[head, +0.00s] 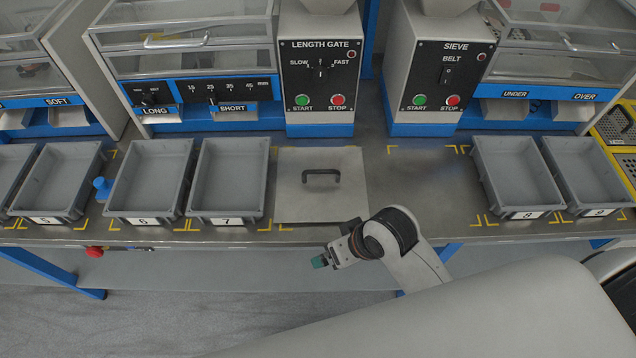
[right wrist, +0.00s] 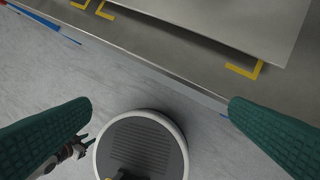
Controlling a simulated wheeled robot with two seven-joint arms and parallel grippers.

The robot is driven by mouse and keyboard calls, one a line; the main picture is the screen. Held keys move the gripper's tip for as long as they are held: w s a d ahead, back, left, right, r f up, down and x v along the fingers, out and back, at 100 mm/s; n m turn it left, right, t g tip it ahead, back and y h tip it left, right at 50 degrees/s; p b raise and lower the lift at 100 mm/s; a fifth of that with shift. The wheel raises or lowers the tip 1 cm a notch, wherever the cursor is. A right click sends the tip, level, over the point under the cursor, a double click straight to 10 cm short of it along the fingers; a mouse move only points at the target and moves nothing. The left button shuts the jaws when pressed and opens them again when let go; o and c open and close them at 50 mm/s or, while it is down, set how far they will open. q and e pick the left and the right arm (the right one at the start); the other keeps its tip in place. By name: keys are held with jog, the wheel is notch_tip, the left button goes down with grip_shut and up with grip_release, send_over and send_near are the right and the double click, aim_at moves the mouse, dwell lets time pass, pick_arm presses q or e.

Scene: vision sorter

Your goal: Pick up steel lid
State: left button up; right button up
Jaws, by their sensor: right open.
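The steel lid (head: 345,200) is a flat, square grey plate with a dark arched handle (head: 321,174). It lies on the bench between bin 7 and the bare bench to its right, in front of the length gate machine. Part of the lid (right wrist: 225,18) also shows at the top of the right wrist view; its handle is out of that frame. My right gripper (head: 320,262) is in front of the bench edge, apart from the lid. In the right wrist view its green-padded fingers (right wrist: 160,104) are wide apart with nothing between them. My left gripper is not in view.
Grey bin 7 (head: 228,220) stands close to the lid's left, with bin 6 (head: 143,214) beyond it. Bin 8 (head: 520,211) stands farther right. The length gate machine (head: 320,110) is behind the lid. Bare bench with yellow corner marks lies right of the lid.

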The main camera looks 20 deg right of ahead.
aim_at(321, 170)
jog(key=shift+g+y, duration=0.5)
jog(key=w+a, duration=0.1)
jog(key=w, duration=0.1)
jog(key=w+a+r, duration=0.1)
jog(key=w+a, duration=0.1)
jog(key=w+a+r, duration=0.1)
jog(key=w+a, duration=0.1)
jog(key=w, duration=0.1)
jog(key=w+r, duration=0.1)
jog(key=w+a+g, duration=0.1)
jog(key=shift+w+r, duration=0.15)
jog(key=shift+w, duration=0.1)
jog(key=w+d+r+m+g+h, duration=0.2)
jog(key=w+d+r+m+h, duration=0.25)
jog(key=w+d+r, duration=0.45)
jog(key=shift+m+y, duration=0.35)
jog(key=shift+y, duration=0.1)
jog(key=f, duration=0.4)
jog(key=a+f, duration=0.1)
jog(key=f, duration=0.7)
jog(key=shift+w+a+f+b, duration=0.3)
jog(key=shift+w+f, duration=0.05)
jog(key=shift+f, duration=0.05)
jog(key=shift+r, duration=0.1)
jog(key=c, duration=1.1)
